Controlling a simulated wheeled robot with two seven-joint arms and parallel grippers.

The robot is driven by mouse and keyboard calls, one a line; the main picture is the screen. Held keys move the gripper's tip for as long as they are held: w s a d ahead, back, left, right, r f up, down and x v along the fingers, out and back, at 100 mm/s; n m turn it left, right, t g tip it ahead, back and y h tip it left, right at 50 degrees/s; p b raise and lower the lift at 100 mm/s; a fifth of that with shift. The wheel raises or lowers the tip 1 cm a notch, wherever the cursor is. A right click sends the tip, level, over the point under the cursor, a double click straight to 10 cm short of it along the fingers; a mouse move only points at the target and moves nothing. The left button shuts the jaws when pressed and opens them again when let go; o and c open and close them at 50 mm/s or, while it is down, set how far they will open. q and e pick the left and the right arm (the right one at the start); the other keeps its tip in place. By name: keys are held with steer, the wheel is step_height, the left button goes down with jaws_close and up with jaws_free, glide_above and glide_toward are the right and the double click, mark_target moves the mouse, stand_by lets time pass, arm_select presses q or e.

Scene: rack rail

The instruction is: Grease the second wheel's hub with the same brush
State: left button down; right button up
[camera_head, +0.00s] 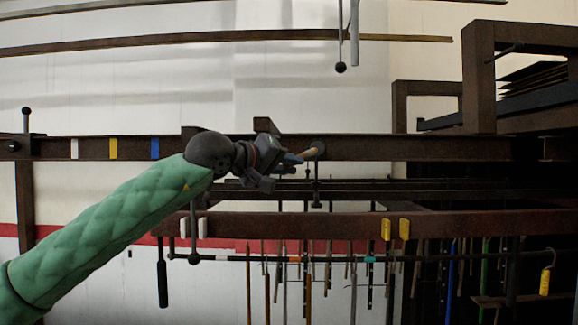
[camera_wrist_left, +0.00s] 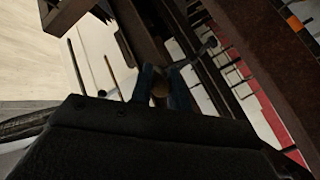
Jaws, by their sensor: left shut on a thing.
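My left gripper (camera_head: 290,162) reaches in from the left in front of the upper brown rail (camera_head: 400,148). It is shut on a brush, of which a short tan wooden part (camera_head: 308,154) shows beyond the fingers. A small dark round piece, perhaps a wheel hub (camera_head: 319,146), sits on the rail right by the tan end; I cannot tell if they touch. In the left wrist view the bluish fingertips (camera_wrist_left: 161,90) close around a brown piece of the brush (camera_wrist_left: 160,89). A dark round piece (camera_wrist_left: 211,42) shows just beyond them. The bristles cannot be made out. My right gripper is not in view.
A lower brown rail (camera_head: 340,225) with yellow tags (camera_head: 386,229) runs below, over a row of hanging rods (camera_head: 308,285). A rod with a dark knob (camera_head: 341,67) hangs above. Brown frames (camera_head: 478,80) stand at the right.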

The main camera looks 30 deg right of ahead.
arm_select(q)
steer(key=shift+s+d+r+b, duration=0.2)
steer(key=shift+s+d+b, duration=0.2)
steer(key=shift+d+b, duration=0.25)
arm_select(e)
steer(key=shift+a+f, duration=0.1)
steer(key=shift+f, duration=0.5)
arm_select(q)
steer(key=shift+w+d, duration=0.45)
steer(key=shift+w, duration=0.15)
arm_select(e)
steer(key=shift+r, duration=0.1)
arm_select(q)
steer(key=shift+b, duration=0.3)
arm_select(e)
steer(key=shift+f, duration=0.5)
arm_select(q)
steer(key=shift+a+r, duration=0.1)
steer(key=shift+r, duration=0.05)
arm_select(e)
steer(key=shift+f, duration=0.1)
